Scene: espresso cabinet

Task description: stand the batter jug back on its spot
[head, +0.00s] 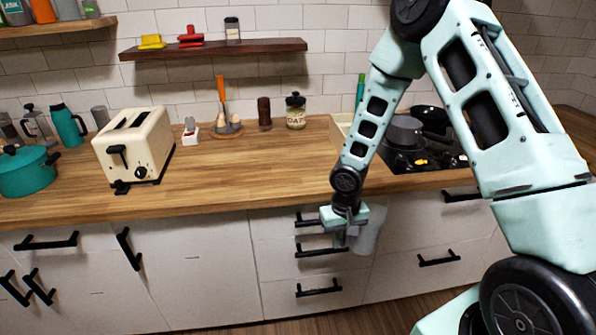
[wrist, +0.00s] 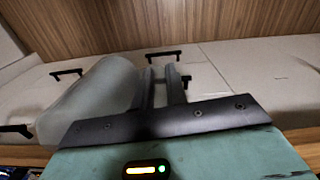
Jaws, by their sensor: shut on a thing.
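The batter jug (head: 369,233), a pale grey, see-through vessel, hangs in front of the white drawers, below the counter's front edge. My gripper (head: 346,236) is shut on it from the left side of its body. In the wrist view the jug (wrist: 92,98) lies tilted across the left, beside my fingers (wrist: 161,85). The part between the fingers is mostly hidden, so I cannot tell exactly where they grip. The jug's spot is not marked out clearly in either view.
The wooden counter (head: 270,177) has a wide clear stretch between the cream toaster (head: 133,148) and the cooktop (head: 425,155). An oats jar (head: 296,112), a brown mill (head: 264,113) and an egg holder (head: 226,128) stand at the back. Drawer handles (head: 321,252) stick out near the jug.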

